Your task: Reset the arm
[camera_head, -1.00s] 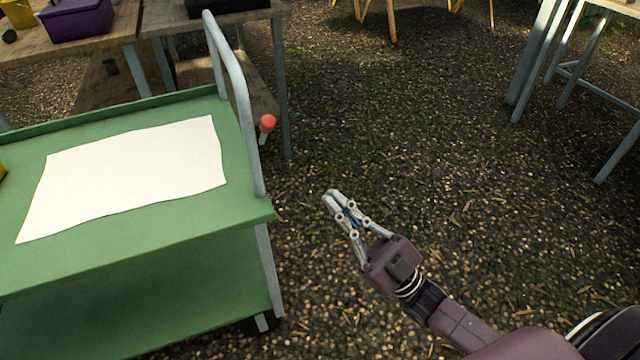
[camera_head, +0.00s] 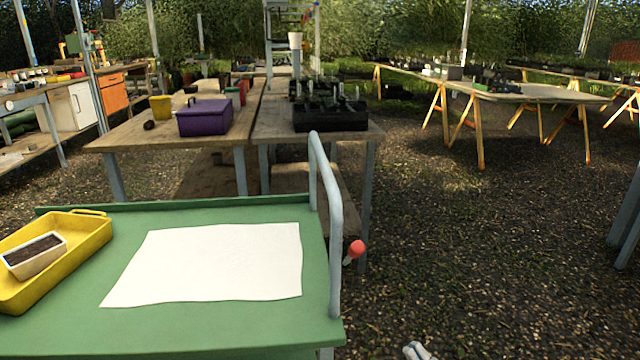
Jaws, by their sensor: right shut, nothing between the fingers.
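My right gripper (camera_head: 417,351) shows only by its fingertips at the bottom edge, right of the green cart (camera_head: 190,325). The fingers are together with nothing between them, and the rest of the right arm is out of view below. The gripper is over the gravel ground, apart from the cart. My left gripper and arm are not in view.
The cart carries a white sheet (camera_head: 215,265) and a yellow tray (camera_head: 85,238) with a small soil-filled container (camera_head: 35,255). Its grey handle (camera_head: 335,230) rises at the right. Wooden tables (camera_head: 350,130) stand behind. Gravel ground (camera_head: 480,240) on the right is clear.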

